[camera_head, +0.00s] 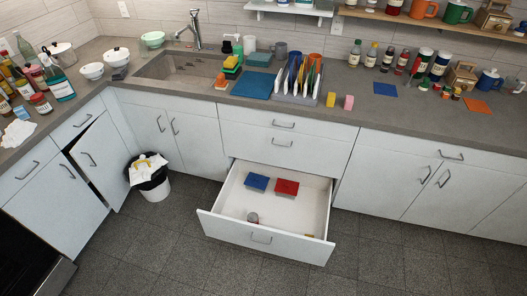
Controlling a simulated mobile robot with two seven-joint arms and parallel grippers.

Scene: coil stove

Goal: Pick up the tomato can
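A small can (253,218) with a greyish top stands near the front wall inside the open lower drawer (225,222). It is too small to read its label, so I cannot tell if it is the tomato can. Taller containers with red and green labels (439,64) stand at the back of the right counter; I cannot tell their contents. Neither of my grippers is in view.
The drawer also holds a blue box (257,182) and a red box (287,187). A trash bin (152,182) stands on the floor to the left. A left cabinet door (92,157) is ajar. The floor in front of the drawer is clear.

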